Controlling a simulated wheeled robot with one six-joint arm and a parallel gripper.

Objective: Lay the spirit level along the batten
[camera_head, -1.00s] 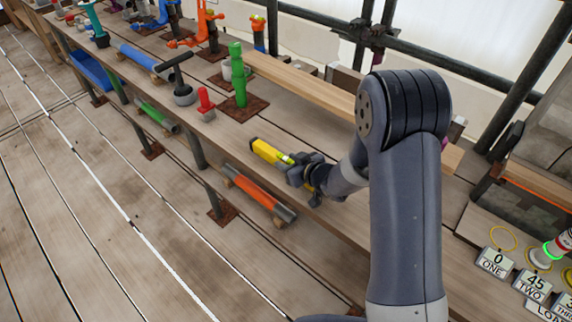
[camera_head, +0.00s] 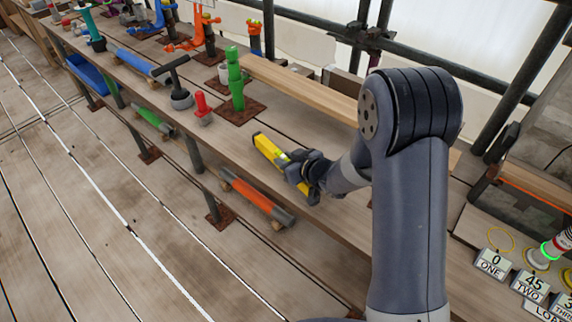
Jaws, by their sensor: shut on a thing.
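The spirit level (camera_head: 268,148) is yellow with a greenish vial. It is in my gripper (camera_head: 298,168), which is shut on it over the plank bench, in front of the batten. The batten (camera_head: 300,88) is a long pale wooden strip along the back of the bench. Its right part is hidden behind my arm. The level is apart from the batten. I cannot tell how high the level is above the bench.
A green post (camera_head: 235,80) on a rusty plate stands left of the level, with a red tool (camera_head: 201,106) beside it. An orange tube (camera_head: 257,196) lies on a lower shelf. Dark scaffold poles (camera_head: 420,62) run behind the batten. Bare bench shows between level and batten.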

